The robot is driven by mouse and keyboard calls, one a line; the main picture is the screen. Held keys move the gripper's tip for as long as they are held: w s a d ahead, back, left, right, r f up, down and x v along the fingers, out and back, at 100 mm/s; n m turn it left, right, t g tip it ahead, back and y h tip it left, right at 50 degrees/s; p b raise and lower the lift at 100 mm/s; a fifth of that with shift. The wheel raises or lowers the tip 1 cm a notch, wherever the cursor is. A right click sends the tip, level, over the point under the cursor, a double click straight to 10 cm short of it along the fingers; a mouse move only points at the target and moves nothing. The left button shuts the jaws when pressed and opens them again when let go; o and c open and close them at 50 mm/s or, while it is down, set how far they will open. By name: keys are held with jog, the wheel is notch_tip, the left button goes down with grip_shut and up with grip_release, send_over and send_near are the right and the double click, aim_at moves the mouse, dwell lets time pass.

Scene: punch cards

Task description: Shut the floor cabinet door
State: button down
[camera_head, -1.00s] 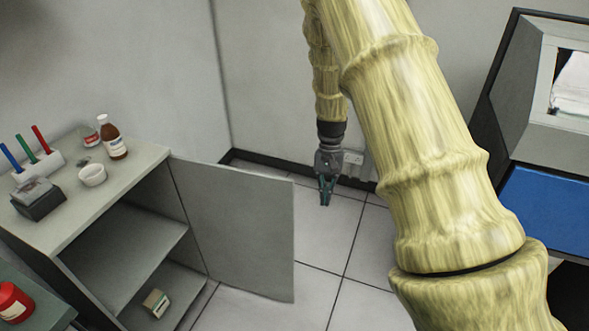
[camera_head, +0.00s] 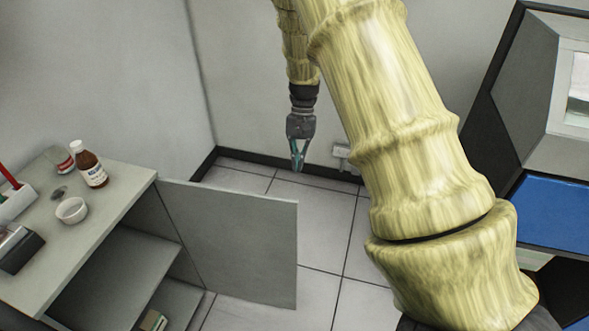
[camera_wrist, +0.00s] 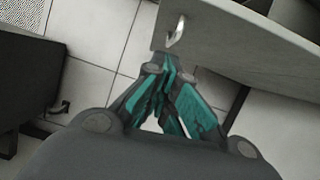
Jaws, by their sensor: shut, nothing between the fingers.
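The floor cabinet (camera_head: 100,235) is grey and stands at the left in the head view. Its door (camera_head: 235,240) is swung wide open to the right, showing the shelf inside. In the wrist view the door (camera_wrist: 235,40) crosses the top right, with a pale handle (camera_wrist: 176,32) near its edge. My gripper (camera_head: 298,168) is shut and empty. It points down beyond the door's free edge, near the back wall, apart from the door. In the wrist view my gripper (camera_wrist: 168,75) shows its teal fingers together, just below the handle in the picture.
On the cabinet top are a brown bottle (camera_head: 90,165), a white bowl (camera_head: 71,210) and a dark box (camera_head: 18,248). A small box (camera_head: 152,320) lies inside. A grey and blue machine (camera_head: 545,205) stands at the right. The tiled floor (camera_head: 325,235) beside the door is clear.

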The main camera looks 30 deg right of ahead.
jog(key=s+a+f+p, duration=0.3)
jog(key=s+a+f, duration=0.1)
jog(key=f, duration=0.4)
jog(key=shift+s+a, duration=0.2)
jog(key=shift+s, duration=0.65)
jog(key=shift+s+a, duration=0.1)
